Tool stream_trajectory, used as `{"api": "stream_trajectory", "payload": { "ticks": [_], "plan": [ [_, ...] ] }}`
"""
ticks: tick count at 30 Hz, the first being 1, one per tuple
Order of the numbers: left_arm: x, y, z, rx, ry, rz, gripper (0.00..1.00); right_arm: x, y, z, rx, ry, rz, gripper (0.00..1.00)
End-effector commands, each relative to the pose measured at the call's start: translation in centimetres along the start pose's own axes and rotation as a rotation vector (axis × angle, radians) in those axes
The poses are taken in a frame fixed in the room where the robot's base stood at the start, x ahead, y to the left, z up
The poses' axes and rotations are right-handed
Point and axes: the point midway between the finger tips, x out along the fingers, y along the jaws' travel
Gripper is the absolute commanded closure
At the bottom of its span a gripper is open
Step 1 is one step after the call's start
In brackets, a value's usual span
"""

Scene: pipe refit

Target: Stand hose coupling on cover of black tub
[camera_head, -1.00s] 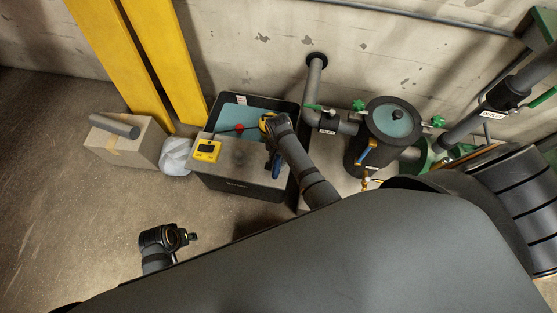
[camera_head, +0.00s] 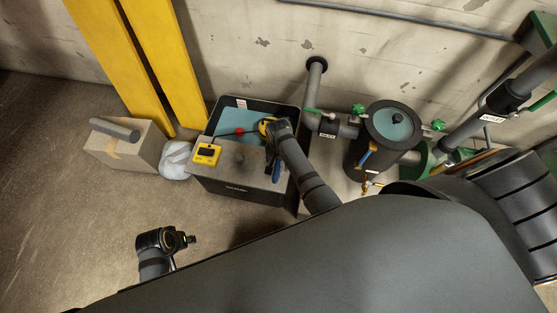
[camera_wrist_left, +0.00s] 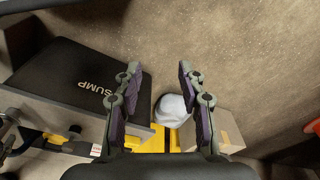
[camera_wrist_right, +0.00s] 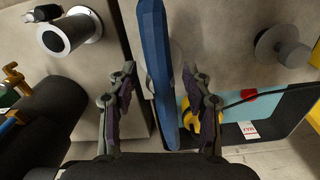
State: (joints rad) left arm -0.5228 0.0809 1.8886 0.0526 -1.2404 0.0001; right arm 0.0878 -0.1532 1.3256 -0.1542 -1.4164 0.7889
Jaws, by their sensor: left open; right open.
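The black tub (camera_head: 240,189) stands by the wall with a grey cover (camera_head: 230,168) over its near part. A knob (camera_wrist_right: 285,47) stands up from the cover. A dark cylinder with a pale flange (camera_wrist_right: 68,35) stands upright on a grey surface beside the tub; I cannot tell whether this is the hose coupling. In the head view my right arm hides that spot. My right gripper (camera_wrist_right: 158,70) is open above the tub, a blue bar-like tool (camera_wrist_right: 155,40) between its fingers, not visibly gripped. My left gripper (camera_wrist_left: 159,67) is open and empty, left of the tub and nearer me.
A yellow device (camera_head: 206,154) sits on the cover's left edge. A cardboard box (camera_head: 128,155) with a grey pipe (camera_head: 115,129) and a pale bag (camera_head: 175,161) stand left. A black vessel (camera_head: 362,158) and pipework fill the right. Floor at front left is clear.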

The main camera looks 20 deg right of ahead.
Motion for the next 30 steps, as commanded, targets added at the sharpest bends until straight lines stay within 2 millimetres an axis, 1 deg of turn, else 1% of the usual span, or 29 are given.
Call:
{"api": "stream_trajectory", "payload": {
  "ticks": [1, 2, 10, 15, 20, 24, 27, 30],
  "plan": [
    [-0.1, 0.0, -0.1, 0.000, 0.003, 0.000, 0.60, -0.3, 0.0, 0.0, 0.000, 0.000, -0.001, 0.50],
    [0.1, -0.1, 0.1, 0.000, 0.001, -0.002, 0.60, -0.5, 0.0, 0.0, 0.000, 0.000, 0.000, 0.50],
    [5.5, -1.5, 2.5, -0.004, 0.002, -0.030, 0.60, -2.4, 0.0, 0.0, 0.000, 0.001, -0.001, 0.50],
    [8.6, -2.5, 4.9, -0.004, 0.009, -0.047, 0.60, -3.7, -0.1, 0.0, 0.000, 0.001, -0.001, 0.50],
    [10.0, -3.0, 8.2, -0.003, 0.004, -0.055, 0.60, -5.6, 0.0, 0.0, 0.000, 0.000, -0.001, 0.50],
    [10.8, -3.4, 11.4, 0.000, -0.001, -0.060, 0.60, -7.1, 0.0, 0.0, 0.000, 0.000, 0.000, 0.50],
    [10.5, -3.4, 14.1, 0.000, -0.011, -0.060, 0.60, -8.7, -0.1, 0.0, 0.000, 0.000, -0.001, 0.50],
    [10.1, -3.4, 16.6, 0.000, -0.020, -0.059, 0.60, -9.8, -0.1, 0.0, 0.000, 0.001, -0.001, 0.50]
  ]
}}
